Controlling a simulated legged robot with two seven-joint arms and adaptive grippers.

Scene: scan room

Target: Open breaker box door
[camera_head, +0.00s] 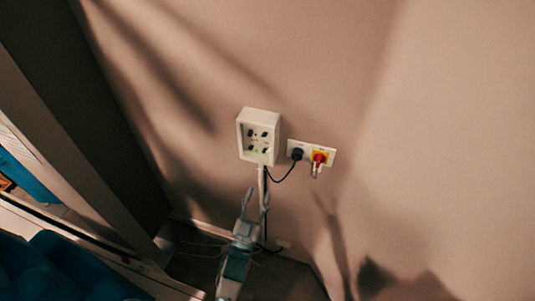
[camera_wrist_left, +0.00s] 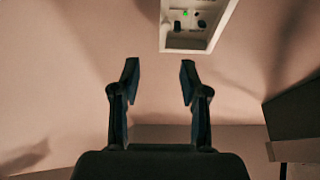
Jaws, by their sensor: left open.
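The white breaker box (camera_head: 258,137) is fixed to the wall near the middle of the head view. Its front shows a recessed panel with several dark switches and a small green spot. I cannot make out a separate door panel or its hinge. The box also shows at the top of the left wrist view (camera_wrist_left: 193,42), with a lit green spot. My left gripper (camera_head: 256,195) is below the box, fingers pointing up towards it, open and empty. In the left wrist view its two fingers (camera_wrist_left: 159,68) are apart, with bare wall between them. My right gripper is out of view.
A conduit and cables run down below the box. A dark panel and ledge stand at the left.

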